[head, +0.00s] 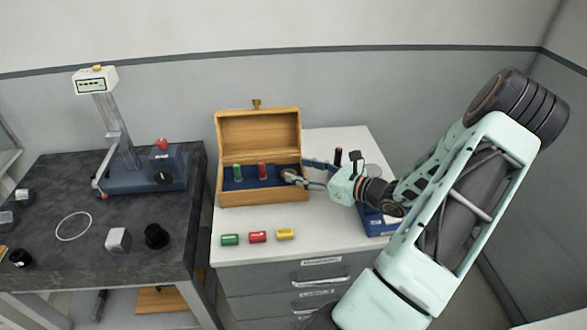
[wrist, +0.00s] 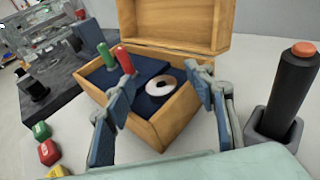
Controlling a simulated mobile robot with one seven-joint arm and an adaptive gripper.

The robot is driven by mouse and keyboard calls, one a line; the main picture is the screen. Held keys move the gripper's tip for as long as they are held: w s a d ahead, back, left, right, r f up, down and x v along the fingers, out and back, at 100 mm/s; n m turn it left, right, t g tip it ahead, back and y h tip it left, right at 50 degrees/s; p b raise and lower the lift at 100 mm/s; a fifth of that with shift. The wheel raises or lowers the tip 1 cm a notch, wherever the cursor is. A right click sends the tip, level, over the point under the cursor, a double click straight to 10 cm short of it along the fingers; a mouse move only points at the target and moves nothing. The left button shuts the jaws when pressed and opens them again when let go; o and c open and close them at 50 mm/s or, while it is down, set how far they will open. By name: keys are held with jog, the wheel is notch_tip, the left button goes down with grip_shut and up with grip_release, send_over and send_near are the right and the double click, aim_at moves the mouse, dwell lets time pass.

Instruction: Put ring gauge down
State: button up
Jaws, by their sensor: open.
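The ring gauge (wrist: 160,85), a pale metal ring with a dark centre, lies flat on the blue liner in the right part of an open wooden box (head: 262,196). In the head view the ring gauge (head: 290,175) shows small beside my fingertips. My gripper (head: 303,174) reaches over the box's right side. In the wrist view my gripper (wrist: 162,82) is open, with its two blue-grey fingers apart on either side of the ring. I cannot tell whether a finger touches it.
A green plug (head: 238,172) and a red plug (head: 262,170) stand in the box. A black handle (wrist: 288,90) stands at right. A gauge stand (head: 140,172) occupies the dark table.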

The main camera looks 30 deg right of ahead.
jog(key=v, duration=0.9)
jog(key=shift+s+r, duration=0.15)
jog(key=shift+a, duration=0.1)
